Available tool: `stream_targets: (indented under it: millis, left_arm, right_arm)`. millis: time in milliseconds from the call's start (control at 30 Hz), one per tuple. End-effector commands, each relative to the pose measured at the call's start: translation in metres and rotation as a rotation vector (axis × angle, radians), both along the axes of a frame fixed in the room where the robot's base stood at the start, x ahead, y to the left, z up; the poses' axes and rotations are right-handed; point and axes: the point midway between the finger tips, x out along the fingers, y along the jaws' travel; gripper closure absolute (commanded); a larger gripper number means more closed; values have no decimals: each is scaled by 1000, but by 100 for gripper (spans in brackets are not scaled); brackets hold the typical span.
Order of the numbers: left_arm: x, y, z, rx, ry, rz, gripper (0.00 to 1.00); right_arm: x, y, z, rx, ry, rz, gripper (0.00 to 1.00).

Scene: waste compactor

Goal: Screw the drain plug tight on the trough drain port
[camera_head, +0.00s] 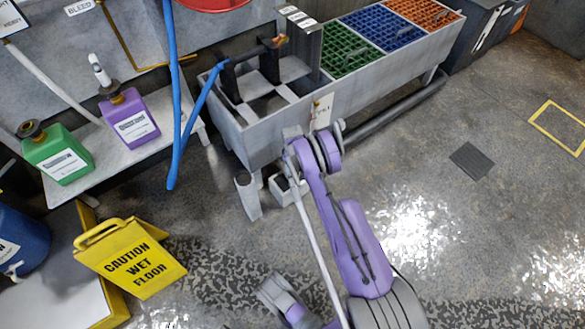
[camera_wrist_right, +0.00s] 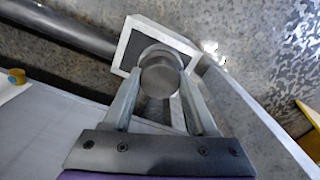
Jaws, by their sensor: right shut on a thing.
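A round grey metal piece (camera_wrist_right: 161,78), which looks like the drain plug, sits between the fingertips of my right gripper (camera_wrist_right: 160,85) in the right wrist view. The gripper is shut on it. In the head view my right arm reaches up to the front wall of the grey trough (camera_head: 262,140), and its fingers and the plug are hidden there. The drain port cannot be made out, so I cannot tell whether the plug touches it. My left gripper (camera_head: 275,290) is low in the head view, away from the trough; its fingers are unclear.
A small open box (camera_head: 286,189) stands on the floor below the trough; it also shows behind the plug in the wrist view (camera_wrist_right: 128,42). A tag (camera_head: 321,112) hangs on the trough. A pipe (camera_head: 395,108) runs along its front. A yellow wet-floor sign (camera_head: 130,258) stands left.

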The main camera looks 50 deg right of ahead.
Motion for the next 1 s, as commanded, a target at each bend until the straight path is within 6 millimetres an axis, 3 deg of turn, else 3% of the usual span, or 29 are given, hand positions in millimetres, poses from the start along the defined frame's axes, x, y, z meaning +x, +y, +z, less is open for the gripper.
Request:
stream_targets:
  millis: [200,467,500,600,700,1000]
  left_arm:
    - [0,0,0,0,0,0,50]
    - [0,0,0,0,0,0,50]
    - [0,0,0,0,0,0,50]
    - [0,0,0,0,0,0,50]
    - [0,0,0,0,0,0,50]
    - [0,0,0,0,0,0,50]
  right_arm:
    - [0,0,0,0,0,-246,100]
    - [0,0,0,0,-1,-275,100]
    - [0,0,0,0,-1,-275,38]
    - [0,0,0,0,0,-274,20]
    - [0,0,0,0,0,-274,7]
    - [0,0,0,0,0,-273,12]
